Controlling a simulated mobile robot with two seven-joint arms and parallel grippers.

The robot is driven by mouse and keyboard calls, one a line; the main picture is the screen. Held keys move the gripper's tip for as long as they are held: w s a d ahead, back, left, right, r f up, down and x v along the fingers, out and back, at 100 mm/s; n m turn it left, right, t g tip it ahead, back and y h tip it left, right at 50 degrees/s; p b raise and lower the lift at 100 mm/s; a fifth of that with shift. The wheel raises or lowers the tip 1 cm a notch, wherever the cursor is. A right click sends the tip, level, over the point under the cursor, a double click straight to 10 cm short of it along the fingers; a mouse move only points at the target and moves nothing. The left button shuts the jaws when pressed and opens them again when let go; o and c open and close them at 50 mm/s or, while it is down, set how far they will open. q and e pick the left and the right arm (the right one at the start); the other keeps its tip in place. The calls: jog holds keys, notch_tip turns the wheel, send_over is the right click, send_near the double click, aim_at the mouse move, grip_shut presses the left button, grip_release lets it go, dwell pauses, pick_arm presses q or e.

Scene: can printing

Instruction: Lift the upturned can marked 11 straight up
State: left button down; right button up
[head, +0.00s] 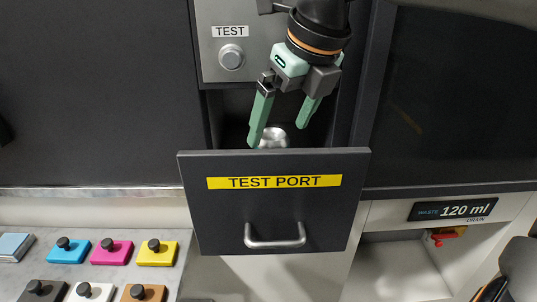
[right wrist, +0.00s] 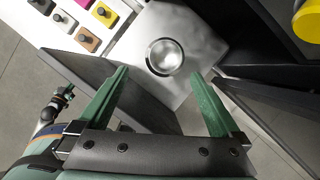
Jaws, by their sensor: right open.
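A silver can (head: 272,137) stands in the opened test port drawer (head: 272,220), with most of it hidden behind the drawer front. In the right wrist view the can (right wrist: 164,56) shows from above as a round metal end with a dark ring around it, on a bare metal plate. No number is readable on it. My right gripper (head: 278,135) is open, with its green fingers reaching down over the drawer. In the right wrist view its fingertips (right wrist: 160,72) lie apart, one to each side of the can, with nothing between them gripped.
A panel with a TEST button (head: 231,57) is above the drawer. Colored blocks with black knobs (head: 157,253) lie on the counter at lower left. A waste display (head: 453,209) reads 120 ml, above a red drain valve (head: 447,233). Dark walls flank the drawer opening.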

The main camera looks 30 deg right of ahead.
aim_at(276, 139)
jog(key=x, duration=0.3)
jog(key=shift+w+f, duration=0.15)
jog(key=shift+f, duration=0.15)
jog(key=shift+d+p+x, duration=0.15)
jog(key=shift+p+x, duration=0.2)
jog(key=shift+x, duration=1)
jog(key=shift+d+p+x, duration=0.1)
jog(key=shift+p+x, duration=0.2)
jog(key=shift+x, duration=1.05)
jog(key=c, duration=1.2)
jog(key=shift+c, duration=0.2)
notch_tip(276, 139, up, 10)
